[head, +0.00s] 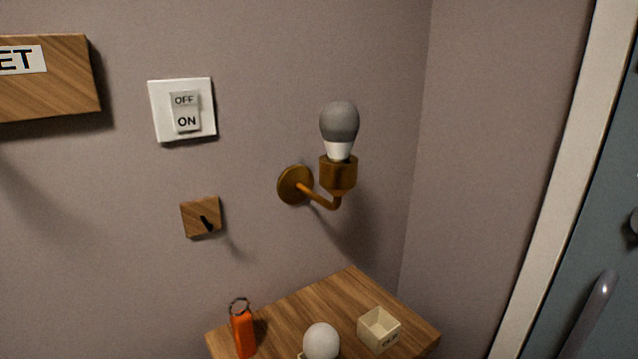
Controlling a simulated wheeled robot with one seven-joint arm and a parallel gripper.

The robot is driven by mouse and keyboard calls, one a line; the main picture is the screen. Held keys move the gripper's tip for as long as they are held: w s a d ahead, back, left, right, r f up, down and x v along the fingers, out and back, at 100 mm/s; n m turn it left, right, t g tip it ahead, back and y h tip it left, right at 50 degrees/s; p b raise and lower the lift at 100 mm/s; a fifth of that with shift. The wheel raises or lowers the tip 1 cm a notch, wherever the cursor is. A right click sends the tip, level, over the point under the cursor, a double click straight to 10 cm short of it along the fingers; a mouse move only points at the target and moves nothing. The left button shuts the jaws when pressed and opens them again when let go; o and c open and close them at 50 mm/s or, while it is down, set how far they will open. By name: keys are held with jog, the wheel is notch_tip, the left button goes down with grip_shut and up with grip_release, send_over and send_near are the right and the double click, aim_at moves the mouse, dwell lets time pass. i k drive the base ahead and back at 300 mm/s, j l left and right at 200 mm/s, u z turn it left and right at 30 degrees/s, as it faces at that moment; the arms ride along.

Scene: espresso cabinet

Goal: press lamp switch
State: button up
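The lamp switch (185,111) is a white rocker on a square white wall plate at the upper left of the head view. Its rocker reads OFF at the top and ON at the bottom. To its right, a brass wall lamp (338,174) holds a bulb (339,122) upright in its socket. The bulb has a grey, unlit globe and a white base. My gripper is not in view.
A wooden shelf (289,305) below holds an orange key tag (243,332), a white bulb (321,342) and a small cream box (379,330). A wooden hook block (201,216) is under the switch. A wooden sign (48,88) hangs left. A blue-grey door (590,250) with a handle stands right.

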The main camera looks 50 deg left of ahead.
aim_at(185, 102)
jog(key=k, duration=0.45)
jog(key=k+j+u, duration=0.15)
jog(key=k, duration=0.3)
jog(key=k+j, duration=0.1)
jog(key=k, duration=0.35)
jog(key=k+u, duration=0.1)
jog(key=u, duration=1.2)
jog(key=i+l+u, duration=0.35)
jog(key=i+u, duration=0.1)
jog(key=u, duration=0.15)
jog(key=i+l+u, duration=0.1)
jog(key=u, duration=0.15)
